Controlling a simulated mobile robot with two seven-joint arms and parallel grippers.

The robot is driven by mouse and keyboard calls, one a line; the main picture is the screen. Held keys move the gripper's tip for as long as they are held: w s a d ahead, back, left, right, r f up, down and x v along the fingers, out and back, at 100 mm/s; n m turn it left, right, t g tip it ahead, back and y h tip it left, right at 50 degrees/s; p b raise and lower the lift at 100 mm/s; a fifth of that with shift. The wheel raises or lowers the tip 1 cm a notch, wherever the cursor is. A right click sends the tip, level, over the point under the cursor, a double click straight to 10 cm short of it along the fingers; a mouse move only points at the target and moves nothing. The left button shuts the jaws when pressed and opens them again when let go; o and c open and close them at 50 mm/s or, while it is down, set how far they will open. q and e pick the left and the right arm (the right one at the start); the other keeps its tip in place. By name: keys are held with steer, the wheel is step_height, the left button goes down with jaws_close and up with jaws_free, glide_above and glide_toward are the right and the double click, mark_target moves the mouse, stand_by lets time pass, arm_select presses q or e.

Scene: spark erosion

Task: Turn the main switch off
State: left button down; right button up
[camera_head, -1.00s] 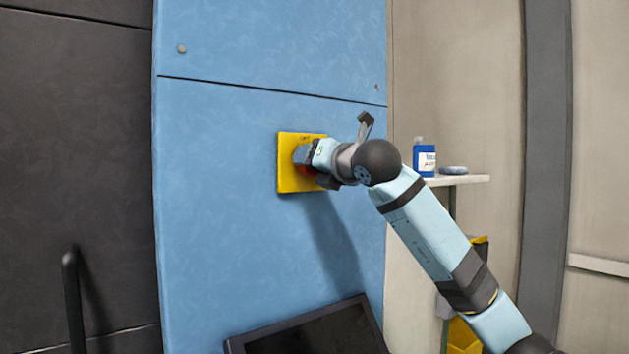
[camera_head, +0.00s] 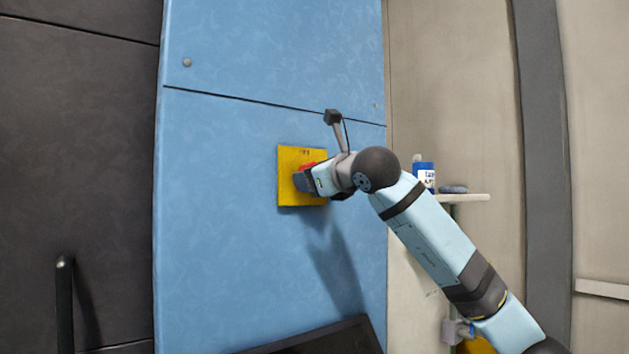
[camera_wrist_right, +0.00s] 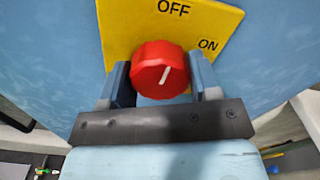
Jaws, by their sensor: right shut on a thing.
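The main switch is a red round knob (camera_wrist_right: 160,70) on a yellow plate (camera_head: 289,160) fixed to the blue panel; a bit of the knob (camera_head: 308,166) also shows in the head view. In the right wrist view, "OFF" is printed above the knob and "ON" to its upper right. The knob's white line points up and slightly right, about toward "OFF". My right gripper (camera_wrist_right: 162,85) has a finger on each side of the knob and is shut on it; it covers much of the plate in the head view (camera_head: 303,180). My left gripper is not in view.
The blue panel (camera_head: 230,230) around the plate is flat and clear. A dark screen (camera_head: 340,340) juts out at the bottom. A small shelf (camera_head: 465,198) with a blue bottle (camera_head: 425,175) stands to the right, behind my arm. A black handle (camera_head: 64,300) is at lower left.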

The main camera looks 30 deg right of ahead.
steer(key=shift+n, duration=0.4)
stand_by(0.3)
steer(key=o, duration=0.9)
steer(key=s+b, duration=0.1)
steer(key=s, duration=0.3)
steer(key=s+d, duration=0.1)
steer(key=s, duration=0.4)
steer(key=s+d+b, duration=0.1)
steer(key=s, duration=0.3)
steer(key=shift+s+b, duration=0.3)
steer(key=shift+s, duration=0.05)
